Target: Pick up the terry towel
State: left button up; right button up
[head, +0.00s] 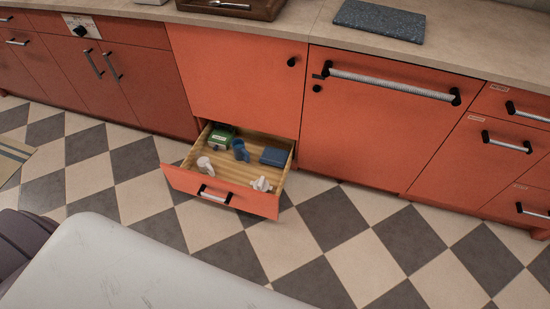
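No item is plainly a terry towel. A flat, dark grey-blue speckled rectangle (380,19) lies on the counter at the upper right; I cannot tell whether it is cloth or a slab. A dark blue flat block (274,156) lies in the open drawer at its right; whether it is folded cloth or a box is too small to tell. Neither of my grippers is in view.
The orange drawer (234,196) stands pulled out low over the checkered floor. It holds a blue mug (240,150), a white cup (204,164), a green box (222,136) and a white item (262,184). A pale marbled surface (110,270) fills the lower left.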

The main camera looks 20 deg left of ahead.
aim_at(270, 156)
jog(key=u, duration=0.4)
jog(key=i+j+u, duration=0.15)
jog(key=i+u, duration=0.8)
